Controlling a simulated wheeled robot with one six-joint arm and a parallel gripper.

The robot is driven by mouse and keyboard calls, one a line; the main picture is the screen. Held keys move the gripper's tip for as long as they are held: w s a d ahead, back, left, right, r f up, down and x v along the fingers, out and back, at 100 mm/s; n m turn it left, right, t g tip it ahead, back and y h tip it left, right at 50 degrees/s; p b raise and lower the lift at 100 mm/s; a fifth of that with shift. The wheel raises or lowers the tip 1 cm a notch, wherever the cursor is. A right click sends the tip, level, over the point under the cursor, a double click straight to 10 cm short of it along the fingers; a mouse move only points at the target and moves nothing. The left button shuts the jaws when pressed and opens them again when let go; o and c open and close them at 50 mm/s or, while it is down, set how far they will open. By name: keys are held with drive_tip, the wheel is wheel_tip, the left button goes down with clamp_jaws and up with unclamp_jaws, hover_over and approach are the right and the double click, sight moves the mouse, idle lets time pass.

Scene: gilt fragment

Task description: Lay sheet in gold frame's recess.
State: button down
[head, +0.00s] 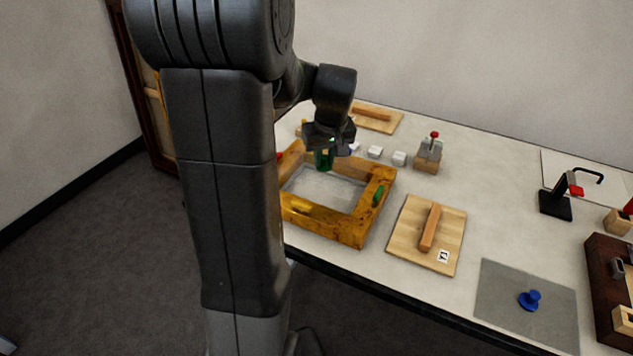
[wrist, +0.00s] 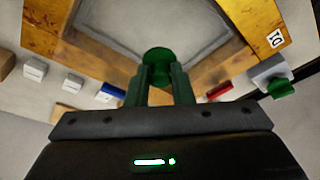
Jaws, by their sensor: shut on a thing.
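The gold frame (head: 352,228) lies flat on the table in front of my arm; it also fills the top of the wrist view (wrist: 42,33). Its opening shows a pale grey surface (head: 322,190) with a darker grey border in the wrist view (wrist: 150,22); I cannot tell whether this is a sheet or the recess floor. My gripper (head: 324,165) is over the frame's far side, pointing down. In the wrist view its fingers (wrist: 159,80) are shut on a green knob (wrist: 157,56). What lies under the knob is partly hidden.
A green tab (head: 377,196) sits on the frame's right rail. A board with a wooden handle (head: 450,225) lies right of the frame. A flat grey sheet (head: 500,305) with a blue knob (head: 530,299) lies farther right. Small white blocks (head: 375,152) stand behind the frame.

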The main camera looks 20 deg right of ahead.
sight(329, 176)
drive_tip(key=shift+f, duration=3.6)
drive_tip(key=shift+f, duration=0.2)
drive_tip(key=c, duration=1.3)
unclamp_jaws()
drive_tip(key=shift+o, duration=0.2)
drive_tip(key=shift+r, duration=0.1)
drive_tip(key=v, duration=1.2)
drive_tip(key=shift+r, duration=0.1)
